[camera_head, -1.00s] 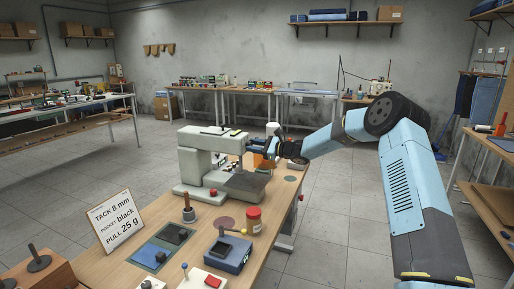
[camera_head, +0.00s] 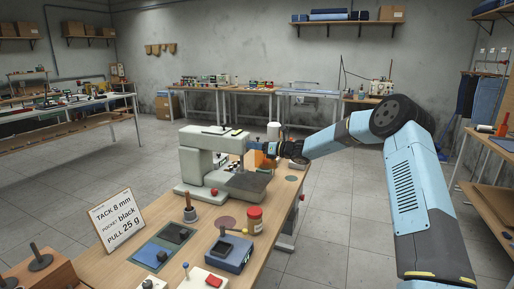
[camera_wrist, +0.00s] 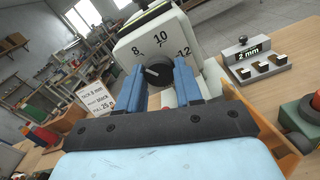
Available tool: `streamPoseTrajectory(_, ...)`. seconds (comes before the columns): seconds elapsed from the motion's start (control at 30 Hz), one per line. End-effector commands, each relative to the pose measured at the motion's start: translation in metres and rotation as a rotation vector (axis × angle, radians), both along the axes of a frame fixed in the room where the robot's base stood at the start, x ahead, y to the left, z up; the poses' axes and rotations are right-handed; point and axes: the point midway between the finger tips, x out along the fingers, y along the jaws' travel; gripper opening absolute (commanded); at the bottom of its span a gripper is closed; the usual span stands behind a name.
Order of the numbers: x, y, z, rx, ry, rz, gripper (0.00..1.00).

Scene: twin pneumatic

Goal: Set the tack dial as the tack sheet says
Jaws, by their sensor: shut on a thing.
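In the wrist view my gripper (camera_wrist: 180,84) is shut on the black round tack dial (camera_wrist: 176,74), with one blue finger on each side. The dial sits on the pale face of the tack machine (camera_wrist: 133,46), marked 8, 10 and 12. The dial's white pointer line lies on the left, on the 8 side; I cannot tell whether it lines up exactly. The tack sheet (camera_head: 117,219) reads TACK 8 mm, POCKET black, PULL 25 g. In the head view the machine (camera_head: 195,163) stands on the bench, and my gripper (camera_head: 257,147) is at its far right side.
The wooden bench (camera_head: 192,258) holds a blue box device (camera_head: 232,254), a jar (camera_head: 254,220) and a dark pad on a blue mat (camera_head: 162,250). A block labelled 2 mm (camera_wrist: 247,56) stands right of the machine in the wrist view. An orange part (camera_head: 262,160) is close below my gripper.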

Motion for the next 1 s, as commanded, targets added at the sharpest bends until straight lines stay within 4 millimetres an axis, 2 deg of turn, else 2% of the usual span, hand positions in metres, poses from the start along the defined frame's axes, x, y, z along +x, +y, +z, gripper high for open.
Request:
streamPoseTrajectory(0.03, -0.0042, 0.0068, -0.0014, 0.007, 0.018, 0.012, 0.05)
streamPoseTrajectory(0.7, -0.0039, 0.0060, -0.0011, 0.025, 0.068, 0.011, 0.05)
streamPoseTrajectory(0.73, -0.0039, 0.0060, -0.0011, 0.025, 0.068, 0.011, 0.38)
streamPoseTrajectory(0.97, -0.0019, 0.0028, -0.0005, 0.025, 0.067, 0.005, 0.60)
streamPoseTrajectory(1.0, -0.0017, 0.0023, -0.0003, 0.025, 0.067, 0.004, 0.61)
